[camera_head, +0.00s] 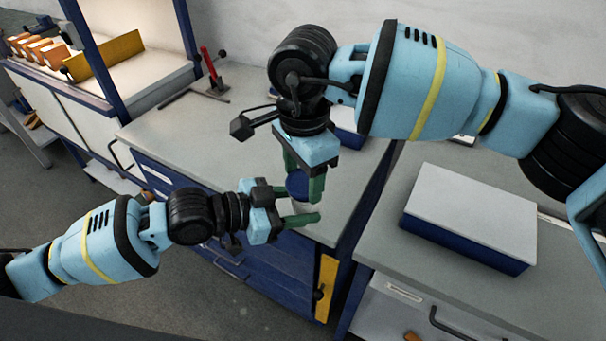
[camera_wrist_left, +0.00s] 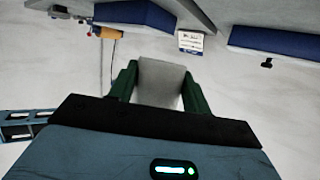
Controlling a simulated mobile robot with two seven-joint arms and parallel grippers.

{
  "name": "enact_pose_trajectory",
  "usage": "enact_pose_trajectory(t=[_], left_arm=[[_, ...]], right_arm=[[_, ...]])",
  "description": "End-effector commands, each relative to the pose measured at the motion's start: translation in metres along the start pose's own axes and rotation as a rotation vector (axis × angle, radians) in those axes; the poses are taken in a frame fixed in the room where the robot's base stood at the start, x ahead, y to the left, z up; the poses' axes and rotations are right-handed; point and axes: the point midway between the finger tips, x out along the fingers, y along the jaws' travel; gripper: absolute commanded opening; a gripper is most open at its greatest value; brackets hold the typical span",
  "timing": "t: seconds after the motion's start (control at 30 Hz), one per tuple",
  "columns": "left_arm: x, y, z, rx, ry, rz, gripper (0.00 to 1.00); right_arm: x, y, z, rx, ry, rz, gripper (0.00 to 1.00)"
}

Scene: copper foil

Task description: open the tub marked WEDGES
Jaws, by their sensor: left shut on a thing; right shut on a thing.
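A small pale grey tub (camera_head: 300,206) with a dark blue lid (camera_head: 297,186) is at the front corner of the left bench in the head view. My left gripper (camera_head: 302,207) is shut around the tub body from the left. The tub body (camera_wrist_left: 160,82) also shows between the green fingers of my left gripper (camera_wrist_left: 158,92) in the left wrist view. My right gripper (camera_head: 303,180) comes down from above and is shut on the lid. The fingers hide much of the tub. No marking on it is readable, and I cannot tell whether it touches the bench.
A blue box with a pale top (camera_head: 470,215) stands on the right bench (camera_head: 385,275). Orange bins (camera_head: 40,48) stand at the far left. The left bench's middle is clear.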

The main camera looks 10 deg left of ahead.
Motion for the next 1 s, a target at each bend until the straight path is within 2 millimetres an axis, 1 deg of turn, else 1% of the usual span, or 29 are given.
enact_pose_trajectory(t=[0.2,0.53,0.63,0.77,0.9,1.0], left_arm=[[0.000,0.000,0.000,0.000,0.001,0.000,0.07],[0.000,0.000,0.000,0.000,0.001,0.000,0.07],[0.000,0.000,0.000,0.000,0.001,0.000,0.07],[0.000,0.000,0.000,0.000,0.001,0.000,0.07],[0.000,0.000,0.000,0.000,0.001,0.000,0.07],[0.000,0.000,0.000,0.000,0.001,0.000,0.07]], right_arm=[[-0.006,0.000,0.001,0.000,0.001,0.000,0.32],[-0.007,0.000,0.001,0.000,0.001,0.000,0.32],[-0.010,0.000,0.001,0.000,0.001,-0.001,0.32],[-0.022,-0.001,0.002,0.000,0.001,-0.003,0.32],[-0.039,0.000,0.004,0.000,0.001,-0.002,0.32],[-0.046,0.000,0.005,0.000,0.001,-0.002,0.32]])
